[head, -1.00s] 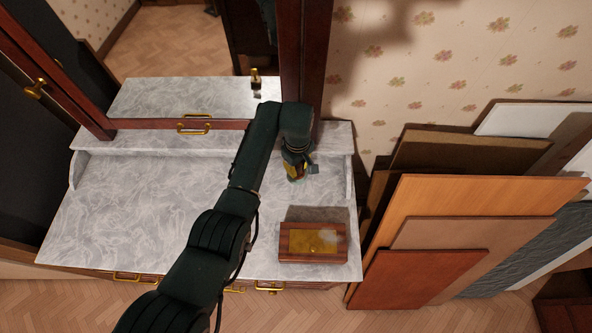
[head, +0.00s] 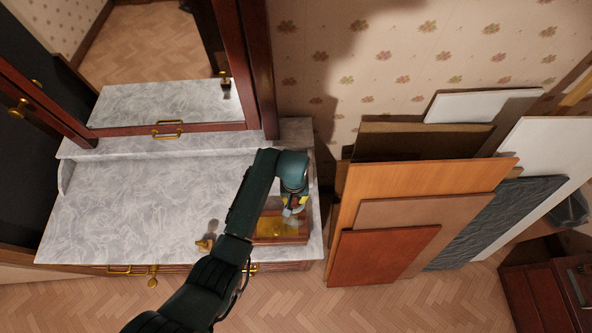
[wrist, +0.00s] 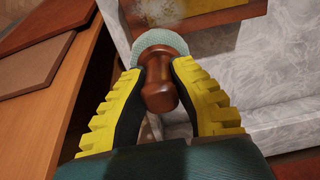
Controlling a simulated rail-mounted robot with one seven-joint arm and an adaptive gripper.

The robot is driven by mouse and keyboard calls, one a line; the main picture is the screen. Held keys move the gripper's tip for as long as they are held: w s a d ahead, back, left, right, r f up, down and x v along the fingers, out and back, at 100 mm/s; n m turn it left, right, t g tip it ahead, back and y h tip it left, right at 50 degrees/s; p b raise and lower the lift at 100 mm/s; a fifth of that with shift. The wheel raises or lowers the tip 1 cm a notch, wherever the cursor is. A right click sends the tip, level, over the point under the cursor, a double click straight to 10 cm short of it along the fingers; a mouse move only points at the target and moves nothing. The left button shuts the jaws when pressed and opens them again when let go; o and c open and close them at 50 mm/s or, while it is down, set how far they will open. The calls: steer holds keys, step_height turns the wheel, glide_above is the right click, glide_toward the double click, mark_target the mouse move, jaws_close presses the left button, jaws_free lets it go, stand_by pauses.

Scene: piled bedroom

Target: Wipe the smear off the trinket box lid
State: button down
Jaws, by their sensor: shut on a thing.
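The trinket box (head: 285,241), brown wood with a golden lid panel (head: 268,226), sits near the front right of the marble dresser top. My gripper (head: 291,208) is above its right side and hides part of it. In the wrist view my gripper (wrist: 158,100) is shut on the turned wooden handle (wrist: 158,84) of a round pale-green pad (wrist: 165,42). The pad is close to the box edge (wrist: 210,17); I cannot tell if it touches. A pale, speckled smear (wrist: 160,9) shows on the lid beyond the pad, cut by the frame's top.
A small brass object (head: 205,245) stands on the dresser (head: 140,200) left of the box, beside my arm. The mirror (head: 150,60) rises behind. Several boards (head: 385,255) lean against the wall on the right.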

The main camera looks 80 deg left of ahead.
mark_target(295, 206)
steer(key=shift+r+p, duration=0.15)
steer(key=shift+p, duration=0.15)
step_height(295, 206, down, 5)
steer(key=b, duration=0.3)
steer(key=shift+b, duration=0.3)
steer(key=p, duration=0.1)
steer(key=d+r+p, duration=0.1)
steer(key=p, duration=0.1)
steer(key=shift+s+d+r, duration=0.1)
steer(key=shift+d+r, duration=0.1)
steer(key=shift+r, duration=0.1)
steer(key=d, duration=0.2)
steer(key=s+d+p, duration=0.1)
steer(key=d, duration=0.2)
steer(key=d+f+p, duration=0.1)
steer(key=d, duration=0.1)
steer(key=shift+s+d, duration=0.35)
steer(key=shift+d, duration=0.05)
steer(key=shift+f, duration=0.75)
steer(key=shift+f, duration=0.3)
steer(key=shift+w+a, duration=0.25)
steer(key=shift+a, duration=0.9)
steer(key=shift+w+a, duration=0.25)
steer(key=shift+a, duration=0.9)
